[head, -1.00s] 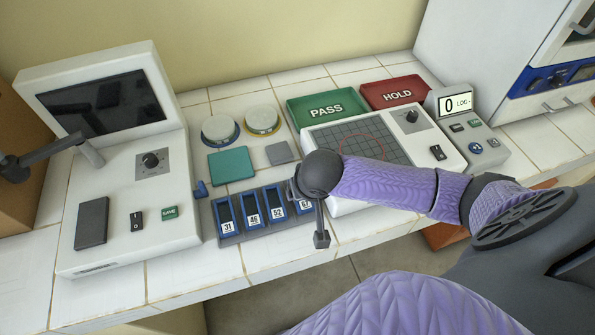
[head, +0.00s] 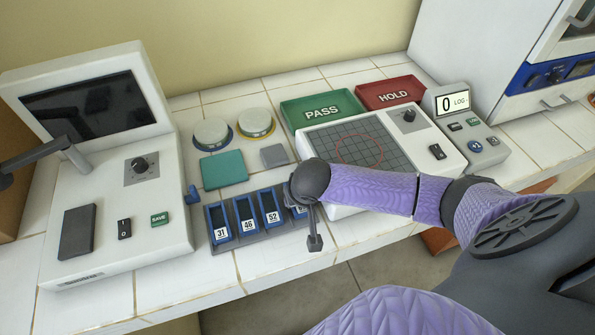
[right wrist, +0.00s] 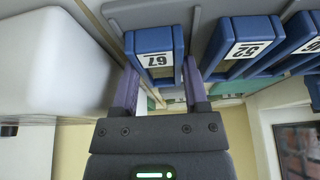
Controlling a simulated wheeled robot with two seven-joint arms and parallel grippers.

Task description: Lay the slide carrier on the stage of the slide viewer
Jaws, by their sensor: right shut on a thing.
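The slide viewer (head: 105,190) stands at the left with a dark screen, and its stage looks to be the bare dark plate (head: 77,232) at its front left. The grey rack (head: 240,240) holds blue slide carriers marked 31 (head: 219,222), 46 and 52. My right gripper (right wrist: 160,92) is shut on the blue carrier marked 67 (right wrist: 153,42), at the rack's right end. I cannot tell whether this carrier is lifted at all. In the head view my right wrist hides most of it.
A teal pad (head: 223,168), a small grey pad (head: 274,155) and two round dishes lie behind the rack. A gridded device (head: 430,155), green PASS tray (head: 325,107) and red HOLD tray (head: 390,92) stand right. A blue peg (head: 193,195) is between viewer and rack.

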